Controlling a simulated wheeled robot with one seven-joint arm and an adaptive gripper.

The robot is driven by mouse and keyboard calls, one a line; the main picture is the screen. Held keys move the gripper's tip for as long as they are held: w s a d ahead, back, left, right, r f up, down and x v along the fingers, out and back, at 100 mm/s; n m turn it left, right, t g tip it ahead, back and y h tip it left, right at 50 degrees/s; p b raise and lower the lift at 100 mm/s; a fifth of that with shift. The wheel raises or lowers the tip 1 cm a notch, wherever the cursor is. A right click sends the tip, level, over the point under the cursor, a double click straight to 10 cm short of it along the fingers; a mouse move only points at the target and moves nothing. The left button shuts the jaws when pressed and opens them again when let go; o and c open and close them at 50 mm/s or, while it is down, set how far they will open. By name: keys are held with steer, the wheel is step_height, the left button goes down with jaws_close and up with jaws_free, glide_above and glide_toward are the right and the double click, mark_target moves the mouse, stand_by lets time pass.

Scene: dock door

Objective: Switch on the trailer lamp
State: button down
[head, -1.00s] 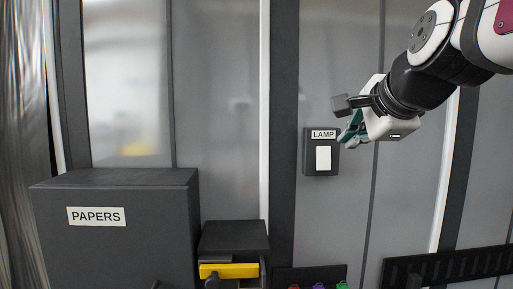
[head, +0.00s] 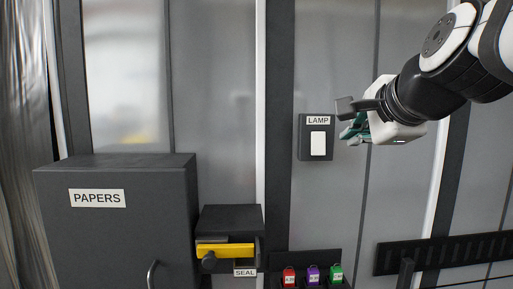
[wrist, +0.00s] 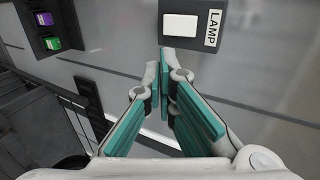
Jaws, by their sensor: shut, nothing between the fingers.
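The lamp switch is a dark plate (head: 304,152) labelled LAMP with a white rocker (head: 318,143), on the grey wall in the head view. In the wrist view the white rocker (wrist: 180,26) and its plate (wrist: 224,44) show at the top, just beyond the fingertips. My gripper (head: 346,133) is at the right of the switch in the head view, its fingers pointing left toward it. In the wrist view its teal-padded fingers (wrist: 166,62) come together at the tips with nothing between them. Whether the tips touch the plate I cannot tell.
A dark PAPERS box (head: 115,235) stands at the lower left. Beside it is a dark box with a yellow bar (head: 226,251) and a SEAL label. Red, purple and green tags (head: 311,274) hang on a low panel. A slotted dark rail (head: 450,252) runs at the lower right.

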glide_toward(325, 153)
steer(key=x, duration=0.5)
steer(key=shift+f, duration=0.1)
steer(key=shift+w+f+p, duration=0.15)
steer(key=shift+w+p, duration=0.2)
steer(key=shift+w, duration=0.35)
steer(key=shift+w+f+b, duration=0.3)
steer(key=shift+w+f, duration=0.25)
steer(key=shift+w, duration=0.05)
steer(key=shift+s+r, duration=0.1)
steer(key=shift+r, duration=0.05)
